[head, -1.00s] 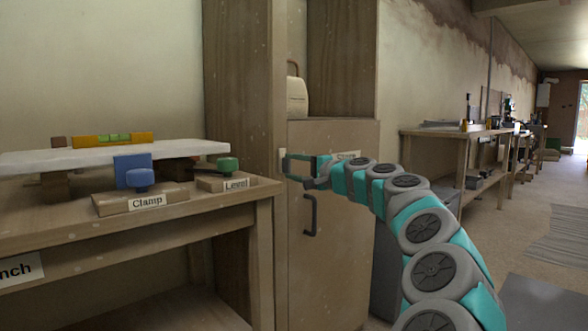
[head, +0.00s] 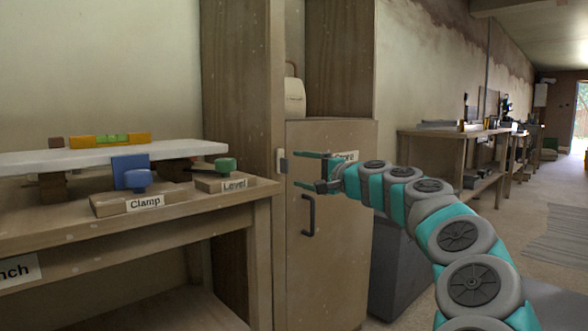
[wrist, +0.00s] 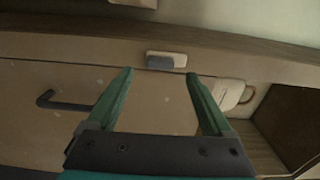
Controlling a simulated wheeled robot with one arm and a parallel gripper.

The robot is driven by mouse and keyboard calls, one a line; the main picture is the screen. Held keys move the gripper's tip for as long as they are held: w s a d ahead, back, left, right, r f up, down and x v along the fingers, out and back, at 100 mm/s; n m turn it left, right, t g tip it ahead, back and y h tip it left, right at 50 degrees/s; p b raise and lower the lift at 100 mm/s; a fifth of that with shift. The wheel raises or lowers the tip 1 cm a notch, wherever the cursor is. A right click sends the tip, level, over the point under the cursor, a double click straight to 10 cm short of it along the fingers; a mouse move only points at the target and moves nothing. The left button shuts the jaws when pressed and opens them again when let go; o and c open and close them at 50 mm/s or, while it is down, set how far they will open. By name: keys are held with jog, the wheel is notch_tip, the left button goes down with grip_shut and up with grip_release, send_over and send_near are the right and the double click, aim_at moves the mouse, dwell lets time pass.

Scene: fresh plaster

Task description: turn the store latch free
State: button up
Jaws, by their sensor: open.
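The store latch (head: 282,161) is a small pale block with a grey part, on the wooden post at the left edge of the cabinet door (head: 345,260). In the wrist view the latch (wrist: 167,60) lies just beyond my fingertips, roughly between their lines. My gripper (head: 302,171) is open and empty, its teal fingers pointing left at the latch, with a gap to it. Both fingers also show in the wrist view (wrist: 160,75). The door looks closed. It carries a dark handle (head: 309,216) below my gripper and a partly hidden label (head: 348,155).
A beige canister (head: 294,97) sits in the opening above the door. Free floor (head: 510,225) lies at right.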

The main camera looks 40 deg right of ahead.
jog(key=s, duration=0.3)
jog(key=shift+s+d, duration=0.1)
jog(key=shift+s, duration=0.2)
jog(key=shift+s, duration=0.1)
